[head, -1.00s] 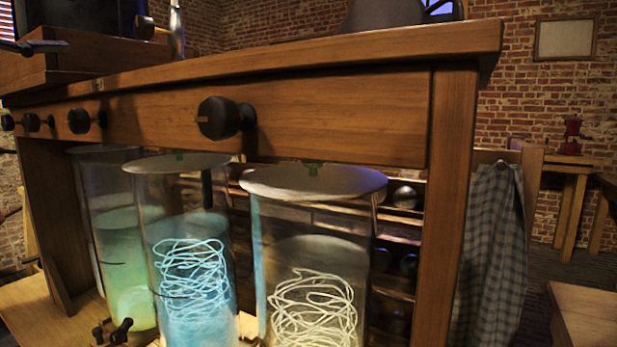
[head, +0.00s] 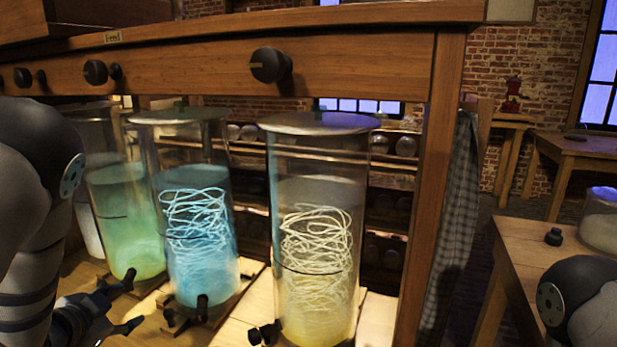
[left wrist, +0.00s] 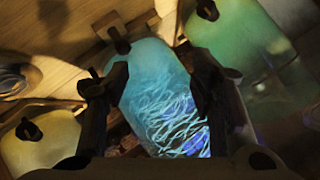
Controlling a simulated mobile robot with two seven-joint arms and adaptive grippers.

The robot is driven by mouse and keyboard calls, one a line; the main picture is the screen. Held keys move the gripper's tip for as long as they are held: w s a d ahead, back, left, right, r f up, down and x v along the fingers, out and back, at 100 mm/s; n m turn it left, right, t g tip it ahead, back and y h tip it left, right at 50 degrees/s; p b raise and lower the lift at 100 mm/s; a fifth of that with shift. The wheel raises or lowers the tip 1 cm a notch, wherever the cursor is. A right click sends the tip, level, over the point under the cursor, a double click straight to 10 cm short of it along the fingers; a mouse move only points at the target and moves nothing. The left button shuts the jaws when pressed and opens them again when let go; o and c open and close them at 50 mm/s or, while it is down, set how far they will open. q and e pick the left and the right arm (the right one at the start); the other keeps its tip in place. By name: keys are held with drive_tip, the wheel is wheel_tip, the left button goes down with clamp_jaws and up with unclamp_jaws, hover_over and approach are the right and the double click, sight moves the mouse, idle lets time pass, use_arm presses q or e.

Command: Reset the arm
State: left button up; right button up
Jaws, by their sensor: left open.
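My left arm comes in at the left of the head view, with its gripper (head: 118,312) low, in front of the green and blue jars. In the left wrist view the gripper (left wrist: 156,65) is open, one dark finger on each side of the blue jar (left wrist: 160,105) in the picture. I see no contact; the distance is unclear. In the head view the blue jar (head: 198,230) stands upright with pale coiled strands inside. My right arm (head: 580,305) shows only in part at the lower right; its gripper is out of view.
A green jar (head: 128,220) stands left of the blue one, a yellowish jar (head: 318,240) right of it. They have dark taps low down. A wooden bench (head: 350,65) with dark knobs spans above. A side table (head: 545,245) stands at right, past a checked cloth (head: 455,220).

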use_arm(q)
drive_tip(key=s+d+f+n+g, duration=0.2)
drive_tip(key=s+d+f+g, duration=0.2)
drive_tip(key=s+f, duration=0.5)
drive_tip(key=s+d+f+n+g, duration=0.3)
drive_tip(key=s+d+f, duration=0.2)
drive_tip(key=s+f, duration=0.4)
drive_tip(key=s+d+f+n+g, duration=0.1)
drive_tip(key=s+d+g, duration=0.2)
drive_tip(key=s, duration=0.6)
drive_tip(key=s+d+f+n+g+h, duration=0.1)
drive_tip(key=s+d+g, duration=0.2)
drive_tip(key=s, duration=0.7)
drive_tip(key=shift+s+d, duration=0.3)
drive_tip(key=shift+d, duration=0.7)
